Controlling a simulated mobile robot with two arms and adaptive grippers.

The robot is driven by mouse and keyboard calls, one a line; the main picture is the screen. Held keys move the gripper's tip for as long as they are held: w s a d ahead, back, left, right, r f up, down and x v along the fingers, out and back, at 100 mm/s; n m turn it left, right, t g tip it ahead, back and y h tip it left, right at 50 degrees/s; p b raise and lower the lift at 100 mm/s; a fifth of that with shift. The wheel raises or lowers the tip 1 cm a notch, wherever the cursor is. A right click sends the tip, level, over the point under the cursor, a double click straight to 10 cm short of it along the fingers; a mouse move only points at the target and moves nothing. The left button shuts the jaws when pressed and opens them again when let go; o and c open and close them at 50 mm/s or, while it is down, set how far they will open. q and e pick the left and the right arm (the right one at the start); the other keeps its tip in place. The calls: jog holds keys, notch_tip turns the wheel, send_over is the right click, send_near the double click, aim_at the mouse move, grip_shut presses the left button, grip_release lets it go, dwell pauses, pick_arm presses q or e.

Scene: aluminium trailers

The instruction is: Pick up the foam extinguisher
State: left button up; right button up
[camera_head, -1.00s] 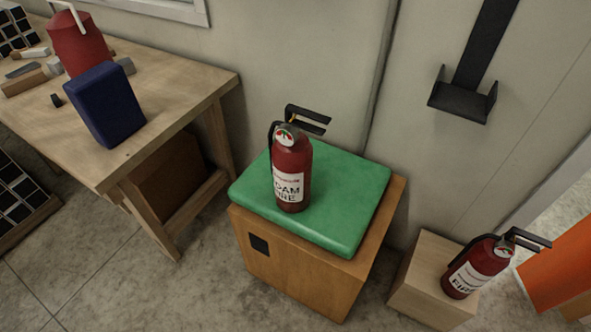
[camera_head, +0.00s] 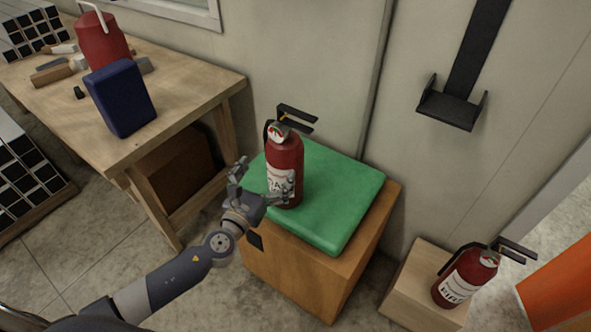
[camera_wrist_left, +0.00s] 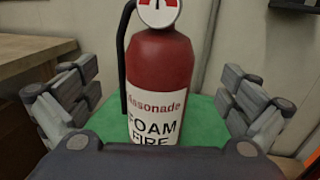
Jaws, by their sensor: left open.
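The foam extinguisher (camera_head: 284,172) is red with a white label and black handle. It stands upright on a green cushion (camera_head: 345,205) on top of a wooden box (camera_head: 300,268). My left gripper (camera_head: 258,182) is at its left front side, open, with one finger in front of the label. In the left wrist view the extinguisher (camera_wrist_left: 160,85) stands between the two spread fingers, with gaps on both sides, and its label reads "FOAM FIRE". The lower end of the label is hidden by the gripper's palm. My right gripper does not show.
A second red extinguisher (camera_head: 464,277) sits on a small wooden block (camera_head: 418,284) at the right. A wooden table (camera_head: 175,90) at the left carries a blue block (camera_head: 120,97) and a red can (camera_head: 103,45). A black wall bracket (camera_head: 452,108) hangs above right.

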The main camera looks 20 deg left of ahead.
aim_at(275, 159)
pick_arm(q)
jog(key=w, duration=0.5)
jog(key=shift+d, duration=0.2)
jog(key=shift+w+d+r, duration=0.1)
jog(key=shift+w+d, duration=0.05)
jog(key=shift+w, duration=0.75)
jog(key=shift+w+d+f, duration=0.1)
jog(key=shift+w+d, duration=0.1)
jog(key=shift+w, duration=0.7)
jog(key=shift+w+d+r, duration=0.1)
jog(key=shift+w+d, duration=0.05)
jog(key=shift+w, duration=0.75)
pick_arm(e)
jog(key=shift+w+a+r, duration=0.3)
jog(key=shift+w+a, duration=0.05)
